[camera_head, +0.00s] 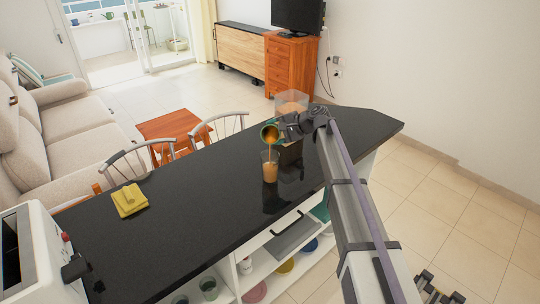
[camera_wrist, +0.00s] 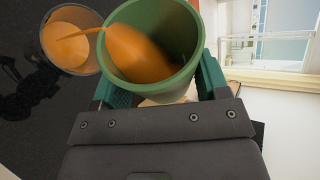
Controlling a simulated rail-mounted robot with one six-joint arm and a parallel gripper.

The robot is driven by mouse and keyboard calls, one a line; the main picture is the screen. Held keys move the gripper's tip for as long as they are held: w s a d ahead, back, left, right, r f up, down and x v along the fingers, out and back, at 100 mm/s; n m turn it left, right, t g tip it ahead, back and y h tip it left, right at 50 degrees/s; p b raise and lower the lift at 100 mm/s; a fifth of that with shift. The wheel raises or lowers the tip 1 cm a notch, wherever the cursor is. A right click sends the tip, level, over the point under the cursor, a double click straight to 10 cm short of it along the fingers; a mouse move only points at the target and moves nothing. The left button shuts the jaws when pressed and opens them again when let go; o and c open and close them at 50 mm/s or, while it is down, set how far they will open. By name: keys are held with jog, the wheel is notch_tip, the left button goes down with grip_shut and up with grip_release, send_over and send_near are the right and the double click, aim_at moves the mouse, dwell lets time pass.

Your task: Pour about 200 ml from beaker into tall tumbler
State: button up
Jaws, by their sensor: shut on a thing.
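The beaker (camera_head: 269,134) is green and cup-shaped, tilted to the left above the counter, and holds orange liquid. My gripper (camera_head: 283,130) is shut on it. In the wrist view the beaker (camera_wrist: 182,80) sits between the two green fingers, and a thin orange stream runs from its rim into the tumbler. The tall tumbler (camera_head: 270,170) is clear and stands upright on the dark counter, just below the beaker. It holds orange liquid up to about half or more. It also shows in the wrist view (camera_wrist: 50,62), left of the beaker.
The dark counter (camera_head: 200,205) is glossy. A yellow folded cloth (camera_head: 129,200) lies at its left. Chairs (camera_head: 140,158) stand along the far edge. The counter between cloth and tumbler is clear.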

jog(key=shift+s+r+n+t, duration=0.15)
jog(key=shift+r+n+t, duration=0.15)
jog(key=shift+t, duration=0.2)
dwell(1.6)
jog(key=shift+f+n+t+b, duration=0.4)
jog(key=shift+n+t+b, duration=0.1)
jog(key=shift+n+b, duration=0.15)
dwell(2.1)
jog(key=shift+s+r, duration=0.1)
dwell(0.5)
